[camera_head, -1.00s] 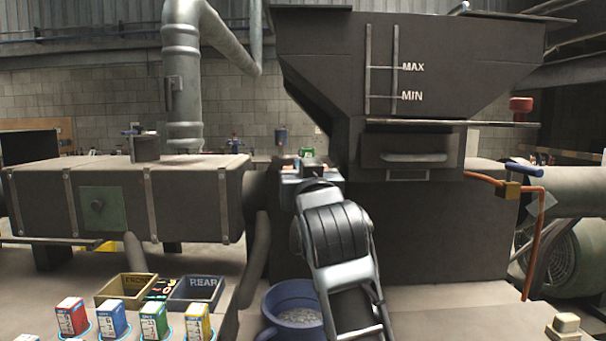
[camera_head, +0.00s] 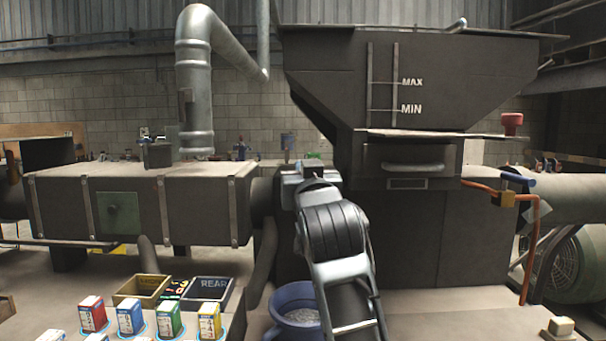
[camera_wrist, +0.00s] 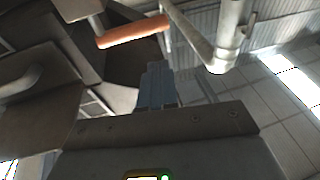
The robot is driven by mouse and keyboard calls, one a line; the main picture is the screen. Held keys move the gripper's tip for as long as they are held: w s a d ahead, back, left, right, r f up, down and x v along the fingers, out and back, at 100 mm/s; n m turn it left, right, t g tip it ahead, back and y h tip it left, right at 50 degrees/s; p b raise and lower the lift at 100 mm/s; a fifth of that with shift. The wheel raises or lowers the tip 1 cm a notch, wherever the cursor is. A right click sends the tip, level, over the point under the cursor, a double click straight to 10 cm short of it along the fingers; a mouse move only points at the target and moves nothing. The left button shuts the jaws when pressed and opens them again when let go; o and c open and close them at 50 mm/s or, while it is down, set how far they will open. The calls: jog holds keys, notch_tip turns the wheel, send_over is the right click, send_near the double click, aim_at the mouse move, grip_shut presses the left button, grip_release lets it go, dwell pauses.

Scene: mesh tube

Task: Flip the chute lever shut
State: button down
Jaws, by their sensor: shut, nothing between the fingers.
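In the wrist view an orange-handled lever (camera_wrist: 135,31), which I take to be the chute lever, hangs across the upper left beside dark metalwork. My gripper (camera_wrist: 156,68) is shut and empty. Its fingertips appear just below the handle's right part in that picture; I cannot tell if they touch it. In the head view my wrist (camera_head: 318,185) stands in front of the gap between the hopper and the duct box. It hides the fingers there, and I cannot make out the orange handle in that view.
The dark hopper (camera_head: 420,85) with MAX and MIN marks overhangs at the right of my arm. A duct box (camera_head: 140,205) stands left. A blue bucket (camera_head: 293,300), bins (camera_head: 208,291) and small cartons (camera_head: 131,317) lie low in front. A blue-handled valve (camera_head: 517,176) sits far right.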

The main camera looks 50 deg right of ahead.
jog(key=w+a+b+v, duration=0.1)
jog(key=b+v, duration=0.1)
jog(key=v, duration=0.8)
jog(key=shift+a+b, duration=0.25)
jog(key=shift+b, duration=0.05)
